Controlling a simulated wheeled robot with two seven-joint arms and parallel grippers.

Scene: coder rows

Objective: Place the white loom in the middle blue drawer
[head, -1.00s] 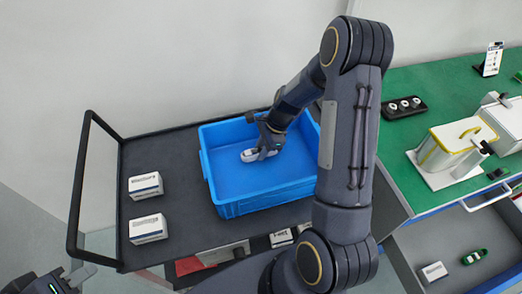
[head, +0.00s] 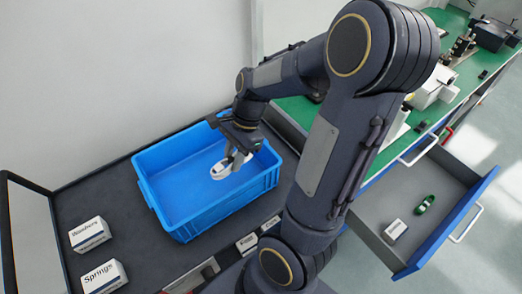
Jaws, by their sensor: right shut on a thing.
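The white loom (head: 221,172) is a small pale piece inside the blue crate (head: 187,230) on the dark cart. My right gripper (head: 236,161) reaches down into the crate from the upper right and is shut on the loom. I cannot tell whether the loom touches the crate floor. A blue-fronted drawer (head: 462,222) stands pulled out at the lower right, under the green bench. It holds a white box and a green item, with bare grey floor around them. Whether it is the middle drawer I cannot tell. My left gripper is outside the view.
Two labelled white boxes, one (head: 90,234) behind the other (head: 104,278), sit on the cart top (head: 150,255) left of the crate. The green bench (head: 440,105) carries machines at the upper right. My right arm hides much of the space between cart and bench.

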